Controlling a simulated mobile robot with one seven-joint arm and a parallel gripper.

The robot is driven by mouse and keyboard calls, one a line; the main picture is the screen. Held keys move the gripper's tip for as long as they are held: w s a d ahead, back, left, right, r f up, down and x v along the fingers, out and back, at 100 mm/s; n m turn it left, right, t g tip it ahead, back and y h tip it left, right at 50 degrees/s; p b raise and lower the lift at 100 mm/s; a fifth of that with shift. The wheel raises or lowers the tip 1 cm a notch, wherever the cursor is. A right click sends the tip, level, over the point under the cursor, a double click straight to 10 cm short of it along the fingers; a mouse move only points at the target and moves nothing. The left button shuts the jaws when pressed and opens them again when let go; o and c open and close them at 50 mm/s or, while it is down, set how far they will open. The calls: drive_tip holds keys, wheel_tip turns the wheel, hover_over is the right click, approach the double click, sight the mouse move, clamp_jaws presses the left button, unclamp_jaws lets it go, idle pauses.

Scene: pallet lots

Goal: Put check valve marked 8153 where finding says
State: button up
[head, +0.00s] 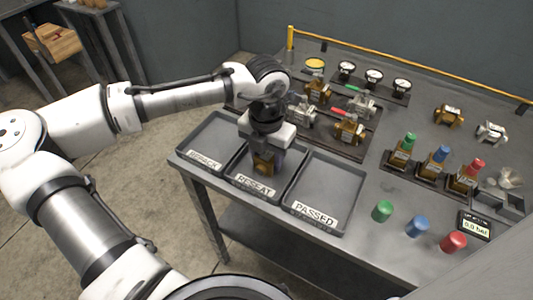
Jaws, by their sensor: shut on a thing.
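In the head view my gripper (265,150) points down over the middle tray, marked RESEAT (255,188). It is shut on a brass check valve (264,163), which hangs at or just above the tray's floor. I cannot tell if it touches the floor. The valve's marking is too small to read. The tray at the left, which seems to read REPACK (204,159), is empty. The tray marked PASSED (315,214) at the right is empty too. A small display (475,226) reads 0.0 bar.
Behind the trays a dark board (372,147) holds several brass and silver valves. To the right stand fittings with green, blue and red caps. Loose green (382,211), blue (417,226) and red (453,242) caps lie near the front. Gauges (373,77) line the back.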

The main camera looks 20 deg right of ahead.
drive_tip(key=o, duration=1.3)
drive_tip(key=shift+c, duration=0.2)
